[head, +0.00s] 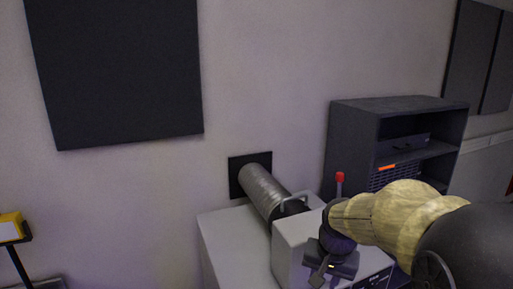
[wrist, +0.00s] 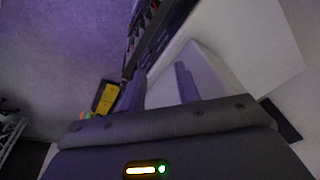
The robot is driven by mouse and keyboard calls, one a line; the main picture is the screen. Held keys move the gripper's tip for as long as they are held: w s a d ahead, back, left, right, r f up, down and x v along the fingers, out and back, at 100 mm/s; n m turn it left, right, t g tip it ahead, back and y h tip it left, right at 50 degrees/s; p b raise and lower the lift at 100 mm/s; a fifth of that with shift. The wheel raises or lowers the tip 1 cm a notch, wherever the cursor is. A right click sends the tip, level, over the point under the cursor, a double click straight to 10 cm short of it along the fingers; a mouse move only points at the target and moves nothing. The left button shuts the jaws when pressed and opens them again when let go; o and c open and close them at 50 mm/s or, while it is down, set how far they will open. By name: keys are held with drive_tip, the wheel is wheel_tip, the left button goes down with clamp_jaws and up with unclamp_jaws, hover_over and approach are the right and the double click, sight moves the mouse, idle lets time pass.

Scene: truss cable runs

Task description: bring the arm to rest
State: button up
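My arm reaches in from the lower right of the head view, with a tan cover over part of it. My gripper (head: 322,274) hangs at its end, in front of the white box (head: 292,248) with a handle on top. In the wrist view my gripper (wrist: 160,88) shows two fingers standing apart, with nothing between them. I cannot tell from the head view how far the fingers are from the box.
A ribbed silver duct (head: 264,192) runs from a black wall plate to the box. A red-topped post (head: 340,184) stands behind my wrist. A dark shelf rack (head: 345,150) stands at the right. The wall between lamp and box is clear.

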drive_tip(key=s+f+n, duration=0.4)
drive_tip(key=s+f, duration=0.4)
drive_tip(key=s, duration=0.2)
drive_tip(key=s+b+x, duration=0.1)
drive_tip(key=b+x, duration=0.6)
drive_tip(key=shift+s+f, duration=0.45)
drive_tip(key=shift+s, duration=0.15)
idle(1.0)
